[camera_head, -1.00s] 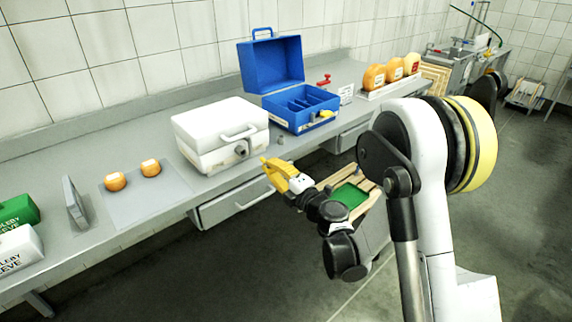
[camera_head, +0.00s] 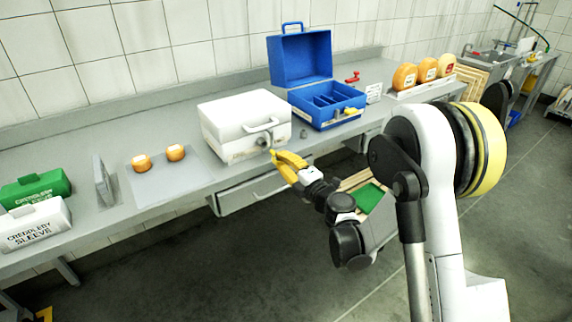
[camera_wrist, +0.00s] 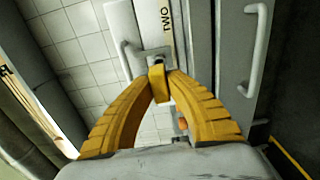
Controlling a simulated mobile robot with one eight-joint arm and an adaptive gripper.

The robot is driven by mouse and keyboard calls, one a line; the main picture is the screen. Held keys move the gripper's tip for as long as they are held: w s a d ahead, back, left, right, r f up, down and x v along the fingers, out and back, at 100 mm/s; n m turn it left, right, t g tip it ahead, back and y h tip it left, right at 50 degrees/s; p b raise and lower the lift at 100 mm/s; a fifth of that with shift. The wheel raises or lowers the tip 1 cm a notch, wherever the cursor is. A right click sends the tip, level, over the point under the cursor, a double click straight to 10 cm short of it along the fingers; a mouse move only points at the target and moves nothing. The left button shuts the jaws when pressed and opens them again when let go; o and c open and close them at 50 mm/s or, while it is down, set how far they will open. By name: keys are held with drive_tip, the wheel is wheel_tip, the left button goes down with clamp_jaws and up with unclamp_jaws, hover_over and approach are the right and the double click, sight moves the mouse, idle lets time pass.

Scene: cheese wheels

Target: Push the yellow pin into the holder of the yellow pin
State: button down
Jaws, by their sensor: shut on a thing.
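My gripper (camera_head: 277,156) has yellow fingers and is at the front of the closed white case (camera_head: 240,112). In the wrist view, my gripper (camera_wrist: 160,78) is shut on a small yellow block, which I take for the yellow pin (camera_wrist: 157,86). A grey metal fitting (camera_wrist: 150,54), apparently the holder, sits on the case front just beyond the pin; it also shows in the head view (camera_head: 265,141). The pin appears close to the fitting or touching it; how far it is in is hidden.
The case handle (camera_wrist: 127,60) and a drawer handle (camera_wrist: 259,45) lie either side of my fingers. An open blue case (camera_head: 318,121) with a yellow part (camera_head: 350,111) stands to the right. Two small orange cheeses (camera_head: 175,153) lie on a mat to the left.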

drive_tip(key=shift+x, duration=1.5)
drive_tip(key=shift+x, duration=2.1)
drive_tip(key=c, duration=1.4)
unclamp_jaws()
drive_tip(key=shift+s+d, duration=0.1)
approach(271, 151)
drive_tip(key=shift+d+f, duration=0.25)
drive_tip(key=shift+d, duration=0.1)
